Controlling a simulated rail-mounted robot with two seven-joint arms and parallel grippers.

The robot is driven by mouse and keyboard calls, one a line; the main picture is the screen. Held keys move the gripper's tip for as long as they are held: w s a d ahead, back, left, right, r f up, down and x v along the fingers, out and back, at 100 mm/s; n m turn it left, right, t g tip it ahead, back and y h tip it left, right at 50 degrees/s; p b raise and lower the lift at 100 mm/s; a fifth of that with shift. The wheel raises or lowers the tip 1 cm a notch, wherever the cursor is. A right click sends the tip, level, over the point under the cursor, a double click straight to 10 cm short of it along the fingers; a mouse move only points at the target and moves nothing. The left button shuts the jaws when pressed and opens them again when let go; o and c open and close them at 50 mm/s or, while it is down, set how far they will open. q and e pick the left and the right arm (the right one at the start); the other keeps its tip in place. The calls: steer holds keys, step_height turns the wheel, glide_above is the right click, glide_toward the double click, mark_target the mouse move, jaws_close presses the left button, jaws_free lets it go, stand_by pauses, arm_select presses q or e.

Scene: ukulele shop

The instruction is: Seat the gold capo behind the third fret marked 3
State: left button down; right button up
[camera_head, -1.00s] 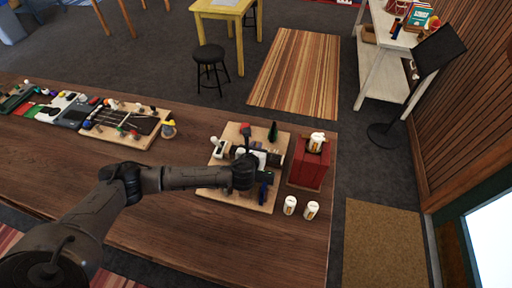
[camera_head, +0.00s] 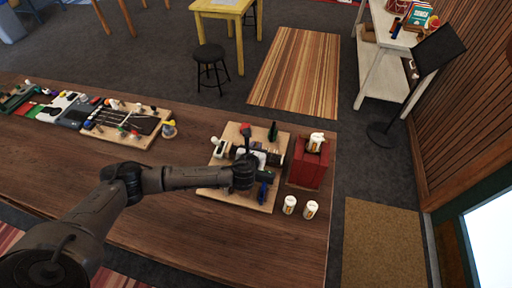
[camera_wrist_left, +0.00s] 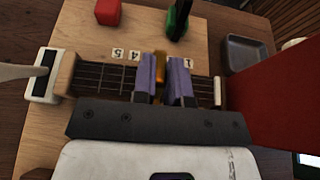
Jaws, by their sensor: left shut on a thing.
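My left gripper (camera_wrist_left: 164,82) is shut on the gold capo (camera_wrist_left: 160,66), which shows as a narrow gold strip between the two purple fingers. The fingers are at the dark fretted neck (camera_wrist_left: 92,76) on the wooden board (camera_wrist_left: 50,136). Number tiles 5 (camera_wrist_left: 117,54) and 4 (camera_wrist_left: 135,55) show left of the fingers and tile 1 (camera_wrist_left: 188,63) right of them. The fingers hide the stretch between, with tile 3. I cannot tell whether the capo touches the neck. In the head view the left gripper (camera_head: 257,160) is over the board. My right gripper is not in view.
A red box (camera_head: 308,168) stands right of the board, with two white-and-gold cups (camera_head: 289,205) in front. In the wrist view a grey tray (camera_wrist_left: 246,53), a red block (camera_wrist_left: 107,12) and a green item (camera_wrist_left: 177,18) lie beyond the neck.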

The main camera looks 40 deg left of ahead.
arm_select(q)
steer(key=shift+f, duration=0.55)
steer(key=c, duration=1.4)
jaws_free()
steer(key=shift+s+d+r+p, duration=0.15)
steer(key=shift+s+r+p, duration=0.15)
steer(key=shift+s+p, duration=0.1)
steer(key=shift+p+v, duration=0.95)
steer(key=shift+v, duration=0.05)
steer(key=shift+p+v, duration=3.65)
steer(key=shift+v, duration=0.35)
steer(key=shift+d+f, duration=0.1)
steer(key=shift+f, duration=0.05)
